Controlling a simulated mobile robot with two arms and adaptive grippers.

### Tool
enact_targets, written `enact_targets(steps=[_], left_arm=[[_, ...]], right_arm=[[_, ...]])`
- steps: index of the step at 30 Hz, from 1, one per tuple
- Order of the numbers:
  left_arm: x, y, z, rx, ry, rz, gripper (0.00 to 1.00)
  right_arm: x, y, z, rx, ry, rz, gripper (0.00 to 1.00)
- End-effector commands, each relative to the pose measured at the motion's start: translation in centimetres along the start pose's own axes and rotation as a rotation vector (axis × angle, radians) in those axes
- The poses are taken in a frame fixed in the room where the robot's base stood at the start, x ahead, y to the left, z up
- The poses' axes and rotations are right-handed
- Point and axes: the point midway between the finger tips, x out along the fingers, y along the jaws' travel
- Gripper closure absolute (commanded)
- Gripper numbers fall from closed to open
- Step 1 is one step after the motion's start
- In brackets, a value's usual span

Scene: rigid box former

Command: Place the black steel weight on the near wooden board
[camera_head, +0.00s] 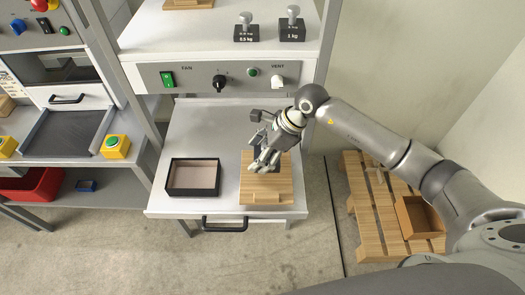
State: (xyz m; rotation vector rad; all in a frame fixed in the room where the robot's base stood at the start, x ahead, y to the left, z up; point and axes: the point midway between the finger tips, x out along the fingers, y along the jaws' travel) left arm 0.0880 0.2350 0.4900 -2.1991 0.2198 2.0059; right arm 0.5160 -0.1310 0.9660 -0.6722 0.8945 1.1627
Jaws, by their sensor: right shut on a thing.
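The near wooden board (266,190) lies on the pull-out grey shelf, right of its middle. My right gripper (264,163) is over the far half of this board, pointing down. It is shut on a dark thing that its fingers mostly hide; this appears to be the black steel weight. I cannot tell whether the weight touches the board. Two more black weights with metal knobs, one marked 0.5 kg (246,33) and one 1 kg (292,31), stand on the upper shelf. My left gripper is not in view.
A black open box (193,190) with a pale bottom lies left of the board. A control panel (180,78) is behind. Another wooden board (188,3) lies on the upper shelf. A pallet (366,213) with a wooden box (419,217) stands on the floor at right.

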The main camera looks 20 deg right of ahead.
Motion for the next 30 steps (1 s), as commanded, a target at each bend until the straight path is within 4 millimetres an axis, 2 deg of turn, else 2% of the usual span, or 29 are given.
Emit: enact_targets(steps=[2,9,23,24,28,30], left_arm=[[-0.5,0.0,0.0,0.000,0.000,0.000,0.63],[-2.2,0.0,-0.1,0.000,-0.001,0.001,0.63],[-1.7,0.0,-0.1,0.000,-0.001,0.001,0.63],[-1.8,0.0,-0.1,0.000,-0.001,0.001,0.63],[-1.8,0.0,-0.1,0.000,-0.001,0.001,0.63],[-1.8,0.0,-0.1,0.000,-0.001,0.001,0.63]], right_arm=[[0.2,-0.4,0.3,0.000,-0.007,-0.003,1.00],[2.3,-0.4,-0.9,0.000,-0.007,-0.004,1.00],[3.0,-0.5,-1.4,-0.003,-0.007,-0.006,1.00],[3.2,-0.3,-1.7,0.000,0.001,0.000,0.32],[3.1,-0.2,-1.7,0.000,0.001,0.000,0.16],[3.1,-0.2,-1.7,0.000,0.001,0.000,0.15]])
